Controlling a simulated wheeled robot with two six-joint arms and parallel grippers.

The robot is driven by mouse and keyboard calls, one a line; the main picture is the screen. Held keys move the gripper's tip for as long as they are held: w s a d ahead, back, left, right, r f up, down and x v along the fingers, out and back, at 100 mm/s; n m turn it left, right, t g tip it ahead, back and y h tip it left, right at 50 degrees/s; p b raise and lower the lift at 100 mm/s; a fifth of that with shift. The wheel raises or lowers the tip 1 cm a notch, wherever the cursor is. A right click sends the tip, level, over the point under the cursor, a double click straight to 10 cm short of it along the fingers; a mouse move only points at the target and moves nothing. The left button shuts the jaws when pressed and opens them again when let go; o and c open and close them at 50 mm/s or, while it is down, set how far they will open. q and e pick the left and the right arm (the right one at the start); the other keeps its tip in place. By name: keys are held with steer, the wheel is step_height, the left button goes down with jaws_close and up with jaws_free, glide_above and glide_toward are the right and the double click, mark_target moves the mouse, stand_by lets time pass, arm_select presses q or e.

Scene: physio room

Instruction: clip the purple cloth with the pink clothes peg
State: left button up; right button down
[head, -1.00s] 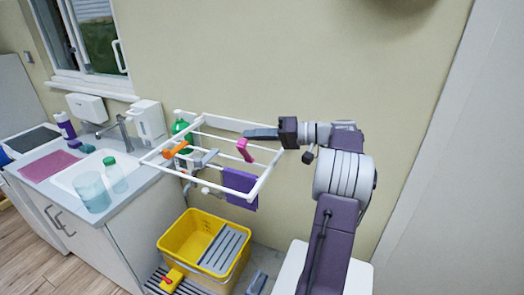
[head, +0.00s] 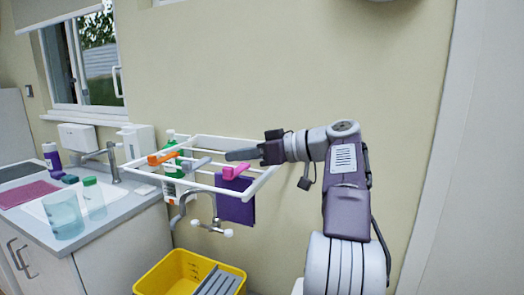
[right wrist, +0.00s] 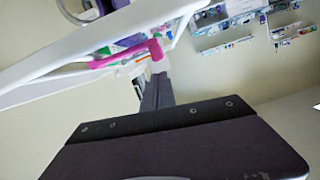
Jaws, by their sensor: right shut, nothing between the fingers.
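The purple cloth (head: 236,209) hangs from a bar of the white drying rack (head: 262,184) in the head view. The pink clothes peg (head: 236,173) is at the rack just above the cloth; I cannot tell whether it grips the cloth. In the right wrist view the pink peg (right wrist: 125,58) shows beside a white bar, just beyond the fingertips. My right gripper (head: 232,155) is shut and empty, pointing left, just above and behind the peg in the head picture. It also shows in the right wrist view (right wrist: 157,80). My left gripper is out of view.
An orange peg (head: 166,156) and a grey item (head: 196,164) are on the rack's left part. A green bottle (head: 173,165) stands behind it. A yellow bucket (head: 170,274) is below. The sink counter (head: 125,202) with a clear cup (head: 64,214) is at left.

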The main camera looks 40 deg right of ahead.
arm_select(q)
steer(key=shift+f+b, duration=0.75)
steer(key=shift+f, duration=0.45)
arm_select(e)
steer(key=shift+s+a+f+n, duration=0.15)
steer(key=shift+a+f+n, duration=0.1)
steer(key=shift+f+n, duration=0.25)
steer(key=shift+r, duration=0.1)
